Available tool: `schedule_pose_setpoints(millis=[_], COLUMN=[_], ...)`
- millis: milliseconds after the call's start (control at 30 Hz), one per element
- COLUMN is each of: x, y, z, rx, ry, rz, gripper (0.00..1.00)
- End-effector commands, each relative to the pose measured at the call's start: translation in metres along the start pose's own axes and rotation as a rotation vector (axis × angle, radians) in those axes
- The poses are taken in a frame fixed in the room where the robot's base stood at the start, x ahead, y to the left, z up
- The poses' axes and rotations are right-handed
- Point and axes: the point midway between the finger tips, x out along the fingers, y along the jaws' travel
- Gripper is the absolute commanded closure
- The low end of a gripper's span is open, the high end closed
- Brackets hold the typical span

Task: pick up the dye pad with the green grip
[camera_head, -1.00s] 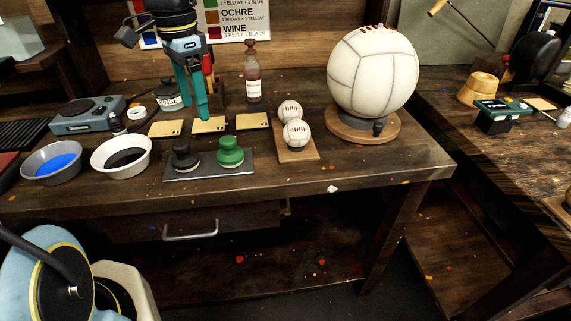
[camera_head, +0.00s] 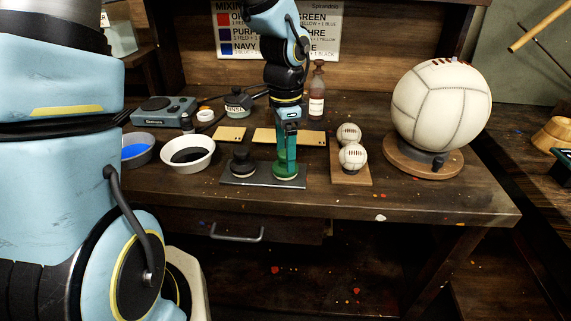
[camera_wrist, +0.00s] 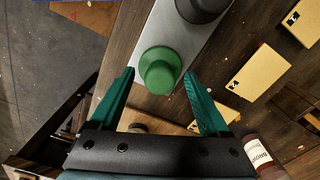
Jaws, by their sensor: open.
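The dye pad with the green grip (camera_head: 285,171) stands upright on the right part of a dark metal tray (camera_head: 263,182). In the wrist view its round green grip (camera_wrist: 160,68) lies just beyond the fingertips, between their lines. A similar pad with a black grip (camera_head: 241,163) stands to its left on the same tray. My gripper (camera_head: 286,150) points down over the green pad and hides part of it in the head view. In the wrist view my gripper (camera_wrist: 166,72) is open, with teal fingers apart and nothing between them.
A white bowl (camera_head: 188,153) and a bowl of blue dye (camera_head: 136,150) stand left of the tray. Tan cards (camera_head: 290,137) and a bottle (camera_head: 317,92) are behind.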

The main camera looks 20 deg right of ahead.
Motion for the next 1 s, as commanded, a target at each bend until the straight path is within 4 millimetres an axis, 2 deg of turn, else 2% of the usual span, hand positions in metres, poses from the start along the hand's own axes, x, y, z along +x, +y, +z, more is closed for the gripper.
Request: schedule_pose_setpoints(millis=[100,333,1000], x=[0.0075,0.0079,0.0075], y=[0.0008,0.0004,0.0002], z=[-0.0002,-0.0001,0.0], rx=[0.002,0.001,0.0], ry=[0.0,0.0,0.0], rz=[0.001,0.0,0.0], gripper=[0.2,0.22,0.98])
